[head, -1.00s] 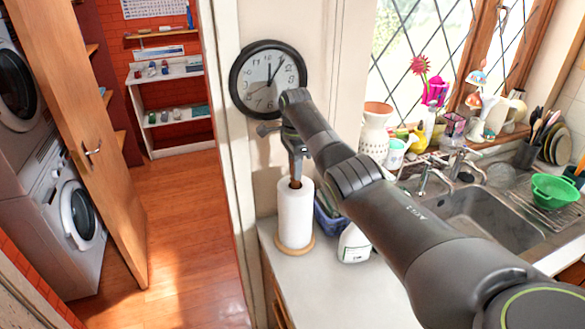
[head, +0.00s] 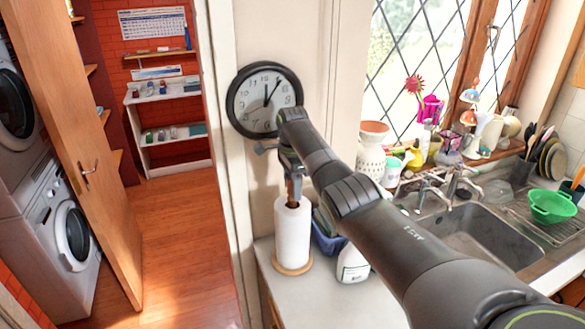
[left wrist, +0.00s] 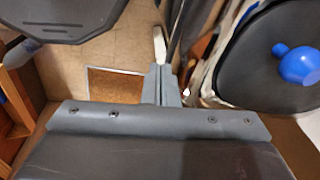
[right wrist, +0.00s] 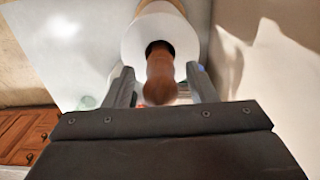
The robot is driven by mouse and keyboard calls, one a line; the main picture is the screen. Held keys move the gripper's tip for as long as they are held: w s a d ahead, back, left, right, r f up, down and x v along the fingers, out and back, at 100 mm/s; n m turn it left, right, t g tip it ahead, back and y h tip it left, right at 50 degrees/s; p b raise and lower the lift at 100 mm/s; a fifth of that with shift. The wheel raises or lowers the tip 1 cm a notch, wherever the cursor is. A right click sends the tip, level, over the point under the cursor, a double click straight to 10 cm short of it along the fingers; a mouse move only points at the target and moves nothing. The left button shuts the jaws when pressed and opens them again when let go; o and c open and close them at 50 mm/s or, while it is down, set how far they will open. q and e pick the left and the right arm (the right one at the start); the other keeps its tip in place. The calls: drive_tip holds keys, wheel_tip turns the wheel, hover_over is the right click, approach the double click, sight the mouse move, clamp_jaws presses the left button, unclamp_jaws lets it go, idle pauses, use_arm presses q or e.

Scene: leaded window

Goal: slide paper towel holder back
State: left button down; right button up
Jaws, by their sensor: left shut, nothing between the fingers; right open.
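The paper towel holder has a white roll (head: 292,236), a round wooden base (head: 292,266) and a brown wooden post (head: 294,190). It stands upright on the counter near its left end. My right gripper (head: 295,180) points down at the post top from above. In the right wrist view my right gripper (right wrist: 160,85) is open, with the rounded post top (right wrist: 160,84) between its fingers and the roll (right wrist: 160,32) beyond. I cannot tell whether a finger touches the post. My left gripper (left wrist: 162,80) is shut and empty, away from the counter; it is outside the head view.
A spray bottle (head: 353,262) and a blue container (head: 328,240) stand right of the roll. A wall clock (head: 264,100) hangs behind my right wrist. The sink (head: 480,238) is further right. Bare counter (head: 340,305) lies in front of the holder.

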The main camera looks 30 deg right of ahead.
wheel_tip(320, 180, up, 11)
drive_tip(key=b, duration=0.4)
drive_tip(key=shift+r, duration=0.15)
drive_tip(key=shift+r+p, duration=0.5)
drive_tip(key=shift+r, duration=2.35)
drive_tip(key=shift+f, duration=0.1)
